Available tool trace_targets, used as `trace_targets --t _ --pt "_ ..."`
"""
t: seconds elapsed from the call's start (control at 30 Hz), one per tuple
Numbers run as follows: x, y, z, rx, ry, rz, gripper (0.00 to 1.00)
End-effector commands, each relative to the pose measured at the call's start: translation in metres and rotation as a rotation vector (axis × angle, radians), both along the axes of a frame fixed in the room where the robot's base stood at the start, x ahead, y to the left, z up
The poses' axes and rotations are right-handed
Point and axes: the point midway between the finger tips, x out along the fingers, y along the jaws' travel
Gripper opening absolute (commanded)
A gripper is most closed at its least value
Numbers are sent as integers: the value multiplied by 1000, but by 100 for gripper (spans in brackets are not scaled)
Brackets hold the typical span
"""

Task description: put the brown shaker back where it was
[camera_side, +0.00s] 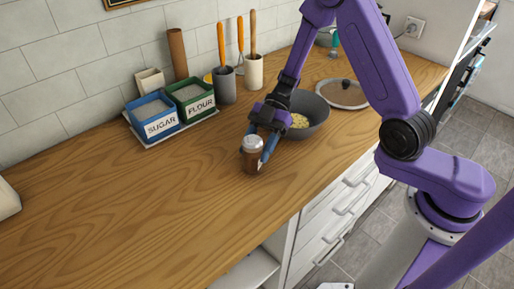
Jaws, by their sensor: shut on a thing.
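The brown shaker (252,160) has a silver cap and stands upright near the front part of the wooden counter. My gripper (259,152) reaches down from the upper right, with its blue fingers on either side of the shaker. It is shut on the shaker. The shaker's base looks at or very close to the counter top; I cannot tell whether it touches.
A dark bowl (316,116) with yellowish food stands behind my gripper. The sugar box (157,123) and flour box (199,109) sit on a white tray by the wall, beside utensil holders (226,88). A lidded pan (342,94) lies farther right.

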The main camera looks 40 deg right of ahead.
Motion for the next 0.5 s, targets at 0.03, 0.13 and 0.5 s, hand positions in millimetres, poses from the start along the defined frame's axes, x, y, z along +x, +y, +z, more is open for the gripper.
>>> trace_targets --t 0.03,0.13,0.5 --pt "0 0 -3 1 1 -1 0" --pt "0 0 -6 0 0 0 0" --pt "0 0 -9 0 0 0 52"
